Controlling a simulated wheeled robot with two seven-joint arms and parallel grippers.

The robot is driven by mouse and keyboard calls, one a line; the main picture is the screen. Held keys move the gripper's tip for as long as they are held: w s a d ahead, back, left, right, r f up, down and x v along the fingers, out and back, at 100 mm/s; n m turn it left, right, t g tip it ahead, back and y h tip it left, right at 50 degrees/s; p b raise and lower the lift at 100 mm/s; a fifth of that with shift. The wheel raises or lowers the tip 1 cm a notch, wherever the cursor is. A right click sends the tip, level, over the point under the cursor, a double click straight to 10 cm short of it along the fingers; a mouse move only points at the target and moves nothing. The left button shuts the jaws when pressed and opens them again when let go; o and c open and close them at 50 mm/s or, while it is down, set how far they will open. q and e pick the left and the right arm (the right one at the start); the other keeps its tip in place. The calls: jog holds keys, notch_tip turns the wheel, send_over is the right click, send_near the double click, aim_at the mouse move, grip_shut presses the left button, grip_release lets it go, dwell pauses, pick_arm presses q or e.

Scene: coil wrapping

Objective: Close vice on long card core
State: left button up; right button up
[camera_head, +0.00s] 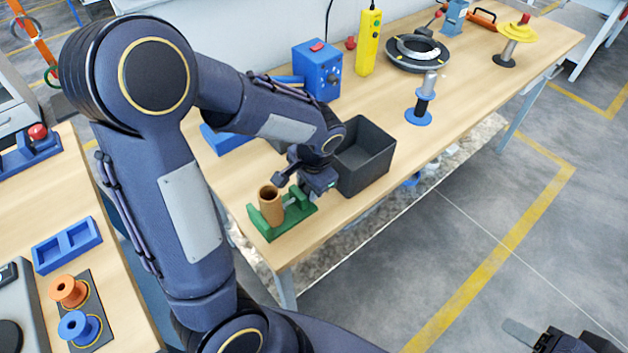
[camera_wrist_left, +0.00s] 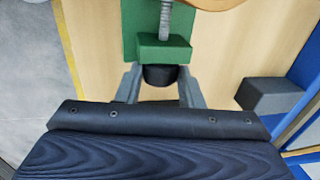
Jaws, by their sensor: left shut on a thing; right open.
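The green vice (camera_head: 268,230) sits at the near left corner of the wooden bench. The brown card core (camera_head: 270,206) stands upright in it, between its jaws; I cannot tell whether both jaws touch it. My left gripper (camera_head: 307,190) is at the screw end of the vice, right of the core. In the left wrist view, the left gripper (camera_wrist_left: 160,88) is shut on the vice's black knob (camera_wrist_left: 160,75), behind the green end block (camera_wrist_left: 165,48) and grey screw (camera_wrist_left: 166,20). My right gripper (camera_head: 540,335) shows partly at the bottom right, open and away from the bench.
A black open bin (camera_head: 377,165) stands close beside the left gripper. A blue box (camera_head: 318,70), yellow pendant (camera_head: 368,42), blue-based spool post (camera_head: 420,105) and dark ring (camera_head: 418,53) stand further along the bench (camera_head: 470,95). A side table with spools (camera_head: 68,290) is at left.

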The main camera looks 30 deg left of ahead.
pick_arm(q)
jog(key=shift+a+r+g+h+p, duration=0.2)
jog(key=shift+r+g+h+p, duration=0.15)
jog(key=shift+h+p, duration=0.25)
jog(key=shift+w+f+h+p, duration=0.1)
jog(key=shift+f+h+p, duration=0.2)
jog(key=shift+h, duration=0.2)
pick_arm(e)
notch_tip(320, 180, up, 3)
jog(key=shift+r, duration=0.15)
pick_arm(q)
jog(key=shift+a+r+g+h+p, duration=0.15)
jog(key=shift+g+h+p, duration=0.1)
jog(key=shift+h+p, duration=0.2)
jog(key=shift+a+h+p, duration=0.15)
jog(key=shift+h+p, duration=0.15)
jog(key=shift+h, duration=0.15)
jog(key=shift+w+a+f+g+h, duration=0.15)
jog(key=shift+g+h, duration=0.1)
jog(key=shift+h, duration=0.2)
jog(key=shift+d+f+g+h, duration=0.1)
jog(key=shift+g+h, duration=0.15)
jog(key=shift+h, duration=0.2)
pick_arm(e)
jog(key=shift+r, duration=0.9)
